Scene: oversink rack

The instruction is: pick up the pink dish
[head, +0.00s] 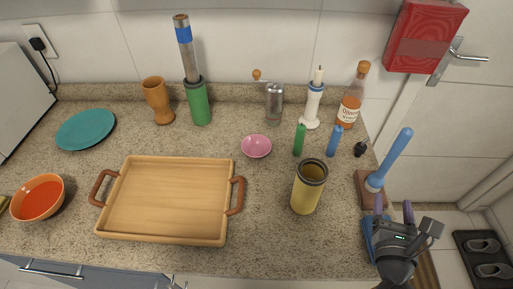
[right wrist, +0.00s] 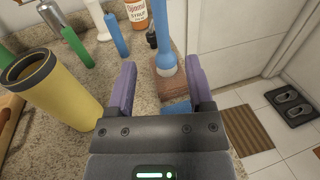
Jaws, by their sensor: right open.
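The pink dish (head: 256,146) is a small round bowl on the granite counter, near its middle, right of the wooden tray. It does not show in the right wrist view. My right gripper (head: 393,205) is at the right edge of the counter, to the right of and nearer than the dish, well apart from it. In the right wrist view its two purple fingers (right wrist: 160,88) are spread apart with nothing held between them. A blue-handled tool on a brown block (right wrist: 168,70) is seen beyond the fingers. My left gripper is not in view.
A yellow canister (head: 309,187) stands between the dish and my right gripper. The wooden tray (head: 168,236) fills the front left. Bare counter lies in front of the dish.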

